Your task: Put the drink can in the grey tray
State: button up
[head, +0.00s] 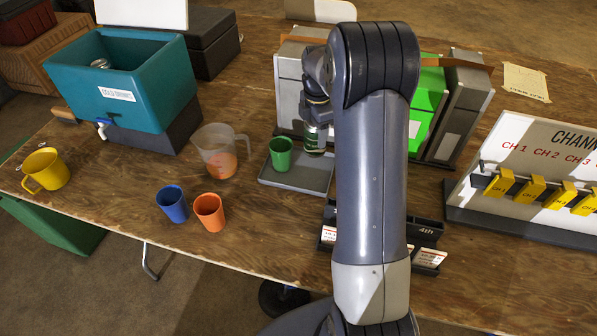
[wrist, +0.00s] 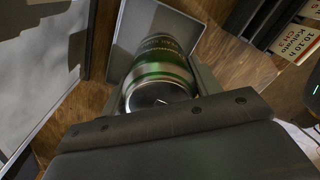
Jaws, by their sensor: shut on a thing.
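The drink can (head: 315,139), green and silver, is upright or nearly so in my gripper (head: 317,122), at the back right part of the grey tray (head: 305,180). In the wrist view the can (wrist: 160,72) sits between the two fingers of my gripper (wrist: 160,88), which is shut on it. The tray (wrist: 170,22) shows behind and beyond the can there. I cannot tell whether the can's base touches the tray. My arm hides the tray's right part in the head view. A green cup (head: 281,153) stands at the tray's left side.
A clear jug (head: 219,160) with orange contents, a blue cup (head: 172,205) and an orange cup (head: 209,212) stand left of the tray. Grey and green upright cases (head: 429,105) stand behind. A dark labelled rack (head: 425,228) lies in front on the right.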

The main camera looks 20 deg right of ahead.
jog(key=shift+w+d+n, duration=0.15)
jog(key=shift+d+n, duration=0.2)
jog(key=shift+n, duration=0.15)
jog(key=shift+f, duration=0.4)
jog(key=shift+f+p, duration=0.35)
jog(key=shift+f, duration=4.3)
jog(key=o, duration=1.2)
notch_tip(320, 180, up, 12)
jog(key=shift+r+b, duration=0.15)
jog(key=shift+b, duration=0.15)
